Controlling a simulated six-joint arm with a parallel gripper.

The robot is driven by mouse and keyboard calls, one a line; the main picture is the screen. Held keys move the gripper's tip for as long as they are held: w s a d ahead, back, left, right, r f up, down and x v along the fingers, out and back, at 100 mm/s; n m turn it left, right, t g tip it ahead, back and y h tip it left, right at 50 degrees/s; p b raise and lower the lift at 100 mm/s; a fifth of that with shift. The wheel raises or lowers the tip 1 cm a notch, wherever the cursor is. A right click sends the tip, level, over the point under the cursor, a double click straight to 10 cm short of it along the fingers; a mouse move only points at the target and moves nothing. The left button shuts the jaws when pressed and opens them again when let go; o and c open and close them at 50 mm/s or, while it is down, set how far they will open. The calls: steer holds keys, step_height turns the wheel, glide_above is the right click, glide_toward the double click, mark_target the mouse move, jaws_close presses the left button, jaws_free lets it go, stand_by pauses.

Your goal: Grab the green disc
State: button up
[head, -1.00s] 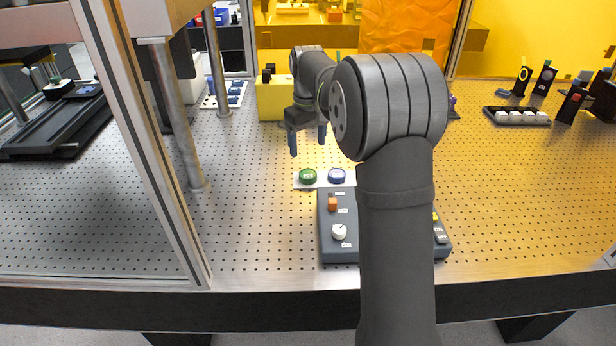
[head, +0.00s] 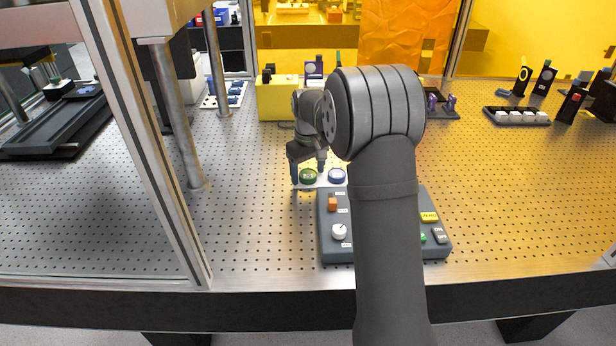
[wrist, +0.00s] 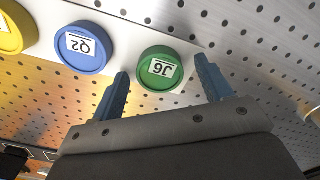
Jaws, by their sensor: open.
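The green disc (head: 308,176) lies on a white strip (wrist: 35,35) in front of the blue disc's left side in the head view. In the wrist view the green disc (wrist: 160,68) carries a white label that reads "J6" upside down. My gripper (head: 308,174) is open, with its fingers down around the green disc. In the wrist view my gripper (wrist: 162,75) has one blue finger on each side of the green disc, with gaps visible. The left finger is between the green disc and the blue disc (wrist: 82,47), which is labelled "Q2".
A yellow disc (wrist: 8,32) sits at the strip's far end in the wrist view. A dark control box (head: 335,250) with knobs stands just in front of the strip. A yellow block (head: 275,100) stands behind. The perforated table is clear to the left.

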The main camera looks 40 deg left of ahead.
steer(key=c, duration=1.1)
steer(key=shift+r, duration=0.1)
